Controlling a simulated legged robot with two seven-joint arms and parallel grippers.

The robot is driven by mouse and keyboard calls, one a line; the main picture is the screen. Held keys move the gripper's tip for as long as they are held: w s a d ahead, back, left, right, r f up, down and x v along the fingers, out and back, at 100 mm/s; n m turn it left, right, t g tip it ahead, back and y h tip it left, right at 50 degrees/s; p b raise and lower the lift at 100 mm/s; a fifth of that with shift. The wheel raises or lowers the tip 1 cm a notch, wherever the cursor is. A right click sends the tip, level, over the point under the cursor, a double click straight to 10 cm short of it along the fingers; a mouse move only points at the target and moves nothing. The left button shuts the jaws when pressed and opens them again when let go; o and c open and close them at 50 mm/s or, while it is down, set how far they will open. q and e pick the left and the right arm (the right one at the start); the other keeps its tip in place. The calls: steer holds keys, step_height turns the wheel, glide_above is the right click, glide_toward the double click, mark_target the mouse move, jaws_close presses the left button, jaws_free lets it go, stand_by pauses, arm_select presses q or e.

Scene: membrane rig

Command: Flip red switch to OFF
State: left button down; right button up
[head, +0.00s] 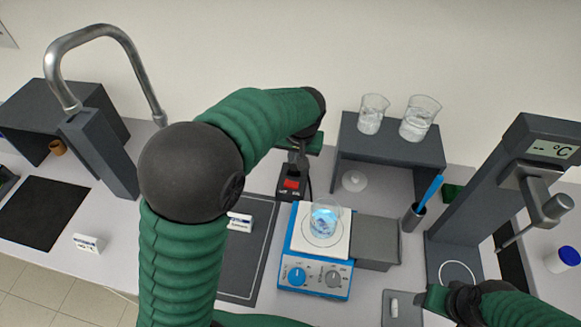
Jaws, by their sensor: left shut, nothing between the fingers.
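The red switch (291,184) sits on a small dark box just behind the blue and white stirrer hotplate, with a dark cord beside it. Which way the switch is set is too small to tell. My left gripper (299,161) is shut and empty, pointing down just behind and above the switch box. Whether it touches the box cannot be told. My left arm covers much of the left middle of the view. My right gripper (433,298) is at the lower right, partly out of clear sight, away from the switch; its jaw state does not show.
A beaker of blue liquid (325,217) stands on the hotplate (311,284). Beakers (419,118) stand on a dark shelf (390,146) behind. A grey block (375,243) and a pen holder (413,217) are right. A thermometer stand (478,200) rises further right. A dark mat (252,250) lies left.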

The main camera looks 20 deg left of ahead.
arm_select(q)
steer(key=s, duration=0.1)
steer(key=p, duration=0.1)
glide_toward(286, 181)
steer(key=p+x, duration=0.2)
steer(key=x, duration=0.4)
steer(key=shift+w+a, duration=0.2)
steer(key=shift+w+d+f, duration=0.1)
steer(key=shift+d+f, duration=0.05)
steer(key=shift+f, duration=0.05)
steer(key=shift+d, duration=0.1)
arm_select(e)
steer(key=r, duration=0.2)
steer(key=shift+s+d+r, duration=0.25)
steer(key=shift+d+r, duration=0.15)
arm_select(q)
steer(key=shift+r, duration=0.1)
steer(key=shift+s, duration=0.2)
arm_select(e)
steer(key=shift+s, duration=0.1)
